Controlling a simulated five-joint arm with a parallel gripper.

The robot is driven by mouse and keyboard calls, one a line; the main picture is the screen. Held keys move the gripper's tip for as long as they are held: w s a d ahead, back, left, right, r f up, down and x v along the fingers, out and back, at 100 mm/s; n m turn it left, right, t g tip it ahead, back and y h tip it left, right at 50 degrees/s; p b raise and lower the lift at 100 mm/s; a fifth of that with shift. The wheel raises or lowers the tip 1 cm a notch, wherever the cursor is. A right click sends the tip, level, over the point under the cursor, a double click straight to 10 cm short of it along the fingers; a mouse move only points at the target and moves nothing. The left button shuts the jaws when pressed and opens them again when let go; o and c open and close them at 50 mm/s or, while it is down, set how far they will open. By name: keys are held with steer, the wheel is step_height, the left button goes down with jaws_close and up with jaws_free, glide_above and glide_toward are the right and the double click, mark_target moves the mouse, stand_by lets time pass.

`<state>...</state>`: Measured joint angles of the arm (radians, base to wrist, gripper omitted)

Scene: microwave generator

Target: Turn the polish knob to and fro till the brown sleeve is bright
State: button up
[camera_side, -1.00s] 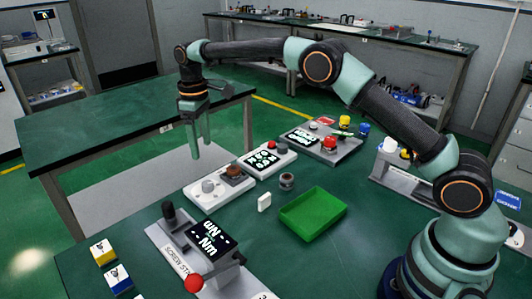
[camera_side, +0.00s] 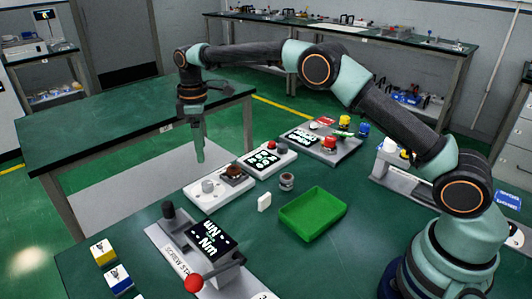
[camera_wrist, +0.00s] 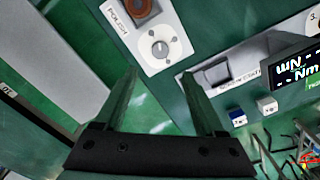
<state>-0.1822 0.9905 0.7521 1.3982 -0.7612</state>
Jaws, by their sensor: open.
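The polish knob (camera_side: 208,186) is a pale round dial on a white panel (camera_side: 205,203). It also shows in the wrist view (camera_wrist: 160,48), beside the POLISH lettering. The brown sleeve (camera_side: 234,170) sits in a dark square holder on the same panel; in the wrist view the sleeve (camera_wrist: 138,8) is cut by the top edge and looks dull brown. My gripper (camera_side: 199,158) points down, raised above and behind the panel in the side view. In the wrist view my gripper (camera_wrist: 159,78) is open and empty, its fingers apart, with the knob beyond the fingertips.
A green tray (camera_side: 313,213), a small grey ring-like piece (camera_side: 287,181) and a white block (camera_side: 264,202) lie right of the panel. A screw station (camera_side: 205,250) with a red-tipped lever stands in front. A white panel with a display (camera_side: 266,160) adjoins behind.

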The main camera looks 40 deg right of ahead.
mark_target(207, 183)
step_height(207, 183, down, 12)
steer(key=shift+r, duration=0.25)
stand_by(0.3)
jaws_close()
steer(key=shift+m, duration=0.3)
steer(key=m, duration=0.5)
steer(key=shift+m, duration=0.3)
steer(key=m, duration=0.6)
steer(key=shift+m, duration=0.4)
